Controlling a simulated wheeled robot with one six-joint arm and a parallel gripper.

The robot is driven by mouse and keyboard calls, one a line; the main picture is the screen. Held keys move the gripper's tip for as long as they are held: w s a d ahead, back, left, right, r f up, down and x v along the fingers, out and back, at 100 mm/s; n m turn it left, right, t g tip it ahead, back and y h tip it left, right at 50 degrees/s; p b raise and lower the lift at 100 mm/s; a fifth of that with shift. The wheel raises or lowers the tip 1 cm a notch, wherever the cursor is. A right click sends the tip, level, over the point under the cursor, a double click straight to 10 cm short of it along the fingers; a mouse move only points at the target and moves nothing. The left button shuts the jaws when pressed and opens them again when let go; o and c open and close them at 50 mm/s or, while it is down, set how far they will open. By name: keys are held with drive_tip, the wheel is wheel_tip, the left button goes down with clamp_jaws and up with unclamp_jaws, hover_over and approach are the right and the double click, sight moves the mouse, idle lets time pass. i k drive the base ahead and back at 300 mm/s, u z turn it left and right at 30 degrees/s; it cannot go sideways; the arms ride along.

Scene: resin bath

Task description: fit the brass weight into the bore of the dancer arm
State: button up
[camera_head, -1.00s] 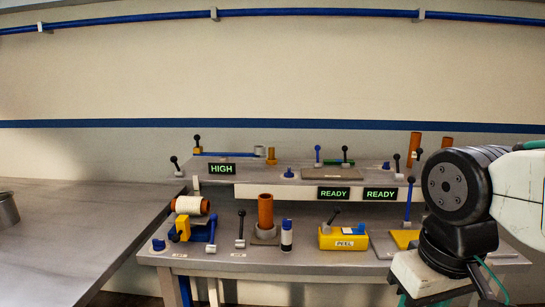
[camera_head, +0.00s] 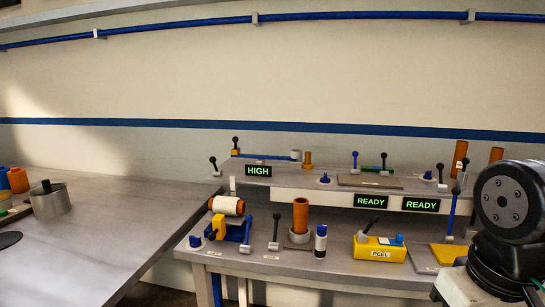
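A small brass-coloured cylinder (camera_head: 307,159), likely the brass weight, stands upright on the raised shelf of the bench. Just left of it is a short grey cylinder or ring (camera_head: 296,155) at the right end of a thin blue bar (camera_head: 265,154). This bar looks like the dancer arm; its left end is at a small yellow block with a black-knobbed lever. The brass piece appears beside the grey ring; whether they touch, and the bore itself, are too small to tell. My gripper is out of view; only part of my arm shows at the right edge.
A green HIGH display (camera_head: 257,170) fronts the shelf. The left table (camera_head: 110,228), with a metal pot (camera_head: 50,202), has wide free room.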

sight(295, 157)
drive_tip(key=k, duration=0.65)
drive_tip(key=u, duration=0.75)
drive_tip(key=i, duration=2.1)
drive_tip(key=z, duration=0.8)
